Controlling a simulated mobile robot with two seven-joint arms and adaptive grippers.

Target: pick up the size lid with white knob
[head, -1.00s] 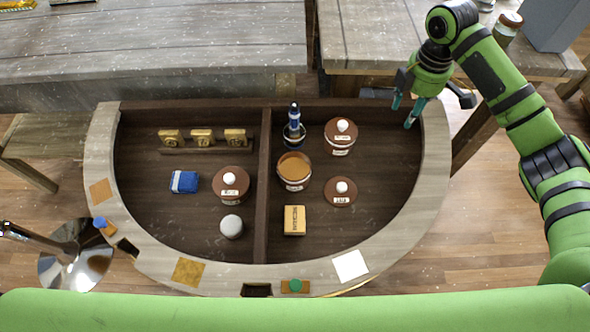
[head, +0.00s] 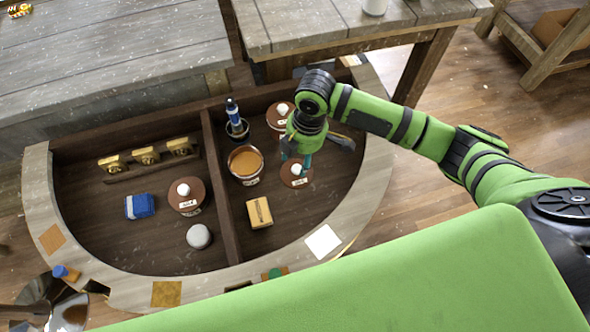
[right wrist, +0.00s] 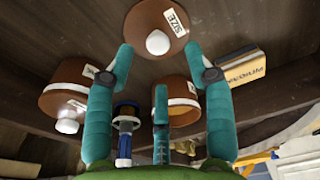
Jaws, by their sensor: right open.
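The size lid (head: 291,182) is a flat brown disc with a white knob and a small white label, lying in the right compartment of the half-round console. In the right wrist view the lid (right wrist: 150,20) shows the label "SIZE" near the top, with its white knob (right wrist: 158,43) facing me. My right gripper (head: 297,163) is open over the lid, partly covering it in the head view. In the right wrist view its teal fingertips (right wrist: 160,55) stand on either side of the knob with gaps. My left gripper is not in view.
An open jar (head: 246,178) with orange contents stands left of the lid, beside a blue bottle in a dark cup (head: 238,132). A brown-lidded jar (head: 277,116) is behind. A yellow box (head: 259,212) lies in front. A divider (head: 221,190) separates the left compartment.

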